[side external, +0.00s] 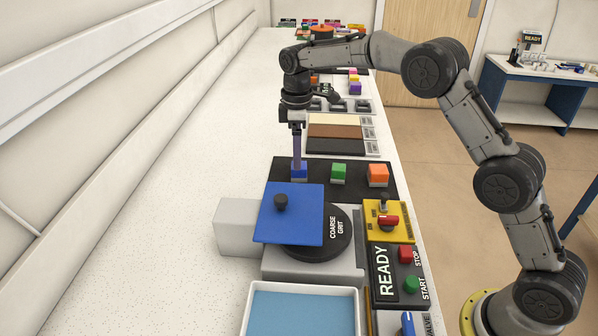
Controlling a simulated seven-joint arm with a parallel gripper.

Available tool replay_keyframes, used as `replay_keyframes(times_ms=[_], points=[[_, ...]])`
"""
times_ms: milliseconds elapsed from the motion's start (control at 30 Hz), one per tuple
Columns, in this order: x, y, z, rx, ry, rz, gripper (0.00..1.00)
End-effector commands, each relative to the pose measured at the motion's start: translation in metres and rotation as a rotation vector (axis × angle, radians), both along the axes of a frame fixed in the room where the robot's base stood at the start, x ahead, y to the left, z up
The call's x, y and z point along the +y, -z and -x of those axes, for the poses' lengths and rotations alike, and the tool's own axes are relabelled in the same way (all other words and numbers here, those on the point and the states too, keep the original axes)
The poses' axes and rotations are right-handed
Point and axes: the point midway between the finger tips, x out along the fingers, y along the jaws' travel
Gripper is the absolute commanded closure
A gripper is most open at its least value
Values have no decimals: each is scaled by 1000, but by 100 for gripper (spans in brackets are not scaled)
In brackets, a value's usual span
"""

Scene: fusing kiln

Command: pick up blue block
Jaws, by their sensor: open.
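The blue block (299,174) sits on a black board (320,166), at the left end of a row with a green block (338,172) and an orange block (378,174). My gripper (297,164) points straight down, with its fingers at the top of the blue block in the picture. The fingers line up one behind the other from this side, so the gap between them is hidden. The jaws are open. I cannot tell whether they touch the block or are around it.
A blue square plate with a dark knob (289,222) lies over a black disc marked COARSE GRIT (330,240), just in front of the block. A yellow switch box (399,230) and a READY panel (384,268) stand at right. The white counter at left is clear.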

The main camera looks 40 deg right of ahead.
Motion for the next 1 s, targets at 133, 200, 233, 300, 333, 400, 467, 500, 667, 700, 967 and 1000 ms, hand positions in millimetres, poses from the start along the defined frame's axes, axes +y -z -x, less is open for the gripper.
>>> replay_keyframes(times_ms=[133,200,233,300,333,400,467,500,667,700,967,1000], points=[[-1,9,0,1,0,0,15],[-3,18,0,3,1,0,15],[-4,22,0,3,0,0,15],[-6,33,0,2,0,-1,15],[-7,37,0,3,0,0,15],[-6,46,0,1,-1,0,15],[-6,51,0,1,-1,0,15],[-6,53,0,0,0,0,15],[-6,55,-1,-1,0,0,15],[-6,55,-1,-1,0,0,15],[-6,55,-1,-1,0,0,51],[-6,55,-1,-1,0,0,58]])
